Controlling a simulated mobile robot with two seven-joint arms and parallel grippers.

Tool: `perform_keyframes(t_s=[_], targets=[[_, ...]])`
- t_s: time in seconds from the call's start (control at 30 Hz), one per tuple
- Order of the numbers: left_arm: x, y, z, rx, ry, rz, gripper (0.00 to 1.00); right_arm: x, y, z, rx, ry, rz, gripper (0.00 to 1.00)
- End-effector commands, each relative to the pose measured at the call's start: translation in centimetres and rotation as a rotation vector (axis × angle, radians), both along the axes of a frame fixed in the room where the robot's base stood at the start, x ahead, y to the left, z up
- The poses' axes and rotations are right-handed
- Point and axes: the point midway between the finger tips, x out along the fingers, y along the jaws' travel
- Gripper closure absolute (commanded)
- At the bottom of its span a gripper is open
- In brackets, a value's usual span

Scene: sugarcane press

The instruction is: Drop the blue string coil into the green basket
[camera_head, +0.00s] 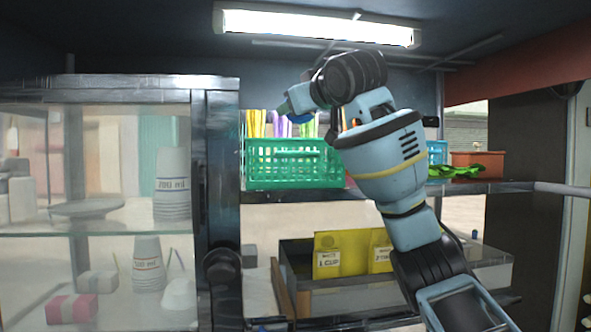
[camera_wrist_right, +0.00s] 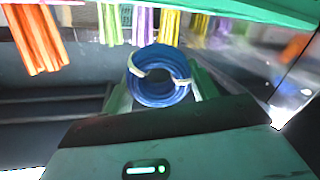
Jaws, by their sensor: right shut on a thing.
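The green basket (camera_head: 290,170) is an openwork crate on the shelf in the middle of the head view. My right arm reaches in from the lower right, with its gripper (camera_head: 290,106) above the basket's upper edge. In the right wrist view the blue string coil (camera_wrist_right: 160,99), a ring with white ties, sits between the fingertips of my right gripper (camera_wrist_right: 160,85), which is shut on it. In the head view only a small blue part of the coil (camera_head: 300,118) shows below the gripper. My left gripper is out of view.
Colourful strips (camera_head: 255,122) hang behind the basket. A blue basket (camera_head: 437,152), green items (camera_head: 455,172) and a brown box (camera_head: 478,160) stand right on the shelf (camera_head: 300,195). A glass-fronted cabinet (camera_head: 120,200) is left; a tray with yellow dividers (camera_head: 340,300) is below.

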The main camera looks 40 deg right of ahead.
Motion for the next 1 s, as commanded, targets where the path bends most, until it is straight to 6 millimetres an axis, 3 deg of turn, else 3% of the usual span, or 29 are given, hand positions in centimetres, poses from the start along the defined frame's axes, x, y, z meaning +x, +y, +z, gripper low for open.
perform_keyframes(t_s=[0.4,0.43,0.6,1.0], targets=[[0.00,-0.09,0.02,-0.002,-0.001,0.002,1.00,-0.04,-0.01,-0.57,0.000,-0.001,0.000,0.64],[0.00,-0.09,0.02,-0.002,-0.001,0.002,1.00,-0.04,-0.01,-0.57,0.000,-0.001,0.000,0.38],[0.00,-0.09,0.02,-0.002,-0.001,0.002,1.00,-0.03,0.00,-0.58,-0.001,0.000,0.000,0.16],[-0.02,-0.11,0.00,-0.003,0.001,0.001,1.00,-0.92,0.29,-0.48,-0.001,-0.001,0.000,0.16]])
